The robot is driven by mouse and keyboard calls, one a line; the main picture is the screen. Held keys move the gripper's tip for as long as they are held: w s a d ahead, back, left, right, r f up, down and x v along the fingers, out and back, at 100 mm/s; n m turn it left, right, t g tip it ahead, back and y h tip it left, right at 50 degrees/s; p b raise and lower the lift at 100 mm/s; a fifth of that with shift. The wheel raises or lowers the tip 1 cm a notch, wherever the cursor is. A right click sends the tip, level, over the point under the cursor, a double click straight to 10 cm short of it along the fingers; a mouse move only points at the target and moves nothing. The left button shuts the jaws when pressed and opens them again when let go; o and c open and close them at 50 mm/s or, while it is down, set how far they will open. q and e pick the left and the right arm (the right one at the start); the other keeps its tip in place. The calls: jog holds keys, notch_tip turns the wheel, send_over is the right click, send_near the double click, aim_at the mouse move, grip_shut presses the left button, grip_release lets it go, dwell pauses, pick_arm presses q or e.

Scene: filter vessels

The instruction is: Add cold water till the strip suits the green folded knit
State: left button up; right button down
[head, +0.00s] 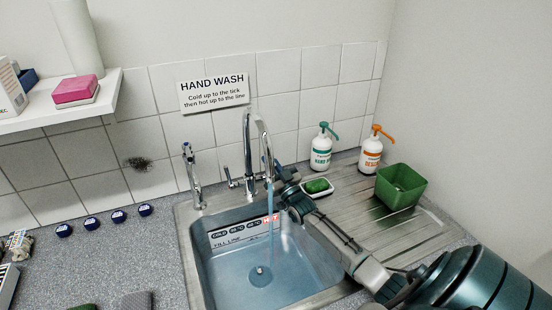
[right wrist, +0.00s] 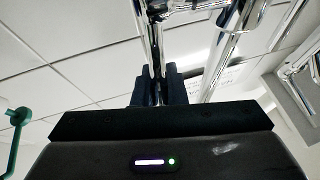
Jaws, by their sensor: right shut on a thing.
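The steel sink basin (head: 187,237) holds pale bluish water (head: 285,275), and a stream (head: 271,212) runs into it from the chrome tap (head: 247,150). A temperature strip (head: 245,227) on the basin's back wall has several labelled fields; the HOT end stands out in red. A FILL LINE mark is below it; the exact water level is hard to tell. My right gripper (head: 280,180) is at the tap's right side. In the right wrist view its fingers (right wrist: 160,88) are shut on a chrome tap lever (right wrist: 155,62). A green cloth edge (head: 82,307), perhaps the knit, is cut off at the bottom.
A HAND WASH sign (head: 213,93) hangs on the tiles. A green sponge (head: 318,186), two pump bottles (head: 321,153) (head: 370,155) and a green tub (head: 401,186) stand on the right. A second tap (head: 193,175) and several blue caps (head: 118,217) are left. A grey cloth (head: 136,301) lies in front.

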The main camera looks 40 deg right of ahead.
jog(key=c, duration=1.5)
grip_release()
pick_arm(q)
jog(key=shift+a, duration=1.1)
jog(key=shift+d, duration=0.1)
pick_arm(e)
jog(key=shift+r, duration=0.4)
notch_tip(320, 180, up, 3)
jog(key=shift+f+b, duration=0.15)
jog(key=shift+b, duration=0.25)
pick_arm(q)
jog(key=r+p, duration=0.1)
jog(key=p, duration=0.1)
jog(key=shift+d+r+p, duration=0.25)
jog(key=shift+r+p, duration=0.05)
jog(key=shift+r, duration=0.1)
pick_arm(e)
jog(key=s+a, duration=0.3)
jog(key=s, duration=0.1)
jog(key=s+a+r, duration=0.1)
jog(key=s+a, duration=0.2)
jog(key=s, duration=0.1)
jog(key=s+a, duration=0.3)
jog(key=s, duration=0.2)
jog(key=shift+a+r, duration=0.2)
jog(key=shift+a, duration=0.1)
jog(key=shift+w, duration=0.1)
